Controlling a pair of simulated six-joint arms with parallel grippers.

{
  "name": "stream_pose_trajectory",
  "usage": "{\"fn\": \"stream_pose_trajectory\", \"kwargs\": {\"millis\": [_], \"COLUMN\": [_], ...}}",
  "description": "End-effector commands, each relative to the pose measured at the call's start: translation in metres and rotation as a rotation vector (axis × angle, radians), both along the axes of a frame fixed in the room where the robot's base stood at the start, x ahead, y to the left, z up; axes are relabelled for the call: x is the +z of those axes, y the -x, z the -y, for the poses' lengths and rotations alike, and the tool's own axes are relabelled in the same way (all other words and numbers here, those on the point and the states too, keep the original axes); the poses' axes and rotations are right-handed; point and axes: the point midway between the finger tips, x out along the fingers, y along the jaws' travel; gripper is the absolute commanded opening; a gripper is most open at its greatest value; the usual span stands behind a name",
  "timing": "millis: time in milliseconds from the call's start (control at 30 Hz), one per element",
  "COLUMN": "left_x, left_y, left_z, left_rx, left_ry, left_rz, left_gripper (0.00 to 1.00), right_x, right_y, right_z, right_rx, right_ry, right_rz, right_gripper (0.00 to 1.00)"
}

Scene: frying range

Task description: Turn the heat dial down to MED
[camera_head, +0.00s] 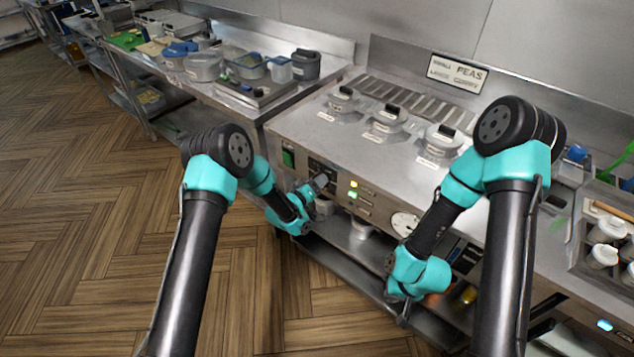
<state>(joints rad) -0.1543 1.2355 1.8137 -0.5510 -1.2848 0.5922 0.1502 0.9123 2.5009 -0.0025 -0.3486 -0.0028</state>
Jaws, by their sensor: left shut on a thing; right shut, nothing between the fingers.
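The steel frying range (330,150) stands in the middle, its front panel facing my arms. My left gripper (318,184) is at the left part of this panel, by a dark control plate, and is shut on a small grey knob-like part. I cannot tell whether that part is the heat dial, and its setting is not readable. A white round dial (404,223) with marks shows further right on the panel, its lettering too small to read. My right gripper (402,314) is low in front of the range, shut and empty, apart from the dial.
Lit indicators (353,189) sit between the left gripper and the white dial. A green switch (288,158) is at the panel's left end. Several lidded pots (388,118) stand on top. A lower shelf (345,240) runs underneath. The wooden floor (90,200) at left is clear.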

Motion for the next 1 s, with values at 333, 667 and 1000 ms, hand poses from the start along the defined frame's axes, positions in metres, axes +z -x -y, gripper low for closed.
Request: {"fn": "stream_pose_trajectory", "kwargs": {"millis": [333,667,1000], "left_x": [0.0003,0.0002,0.0001], "left_y": [0.0001,0.0000,0.0001], "left_z": [-0.0001,-0.0001,-0.0001], "left_rx": [0.000,0.000,0.000], "left_ry": [0.062,0.062,0.062], "left_rz": [-0.052,-0.052,-0.052], "left_gripper": [0.26,0.26,0.76], "right_x": [0.0000,0.0000,0.0000], "right_y": [0.0000,0.0000,0.0000], "right_z": [0.0000,0.0000,0.0000], "right_rx": [0.000,0.000,0.000], "right_ry": [0.000,0.000,0.000], "right_rz": [0.000,0.000,0.000], "right_gripper": [0.00,0.00,0.00]}}
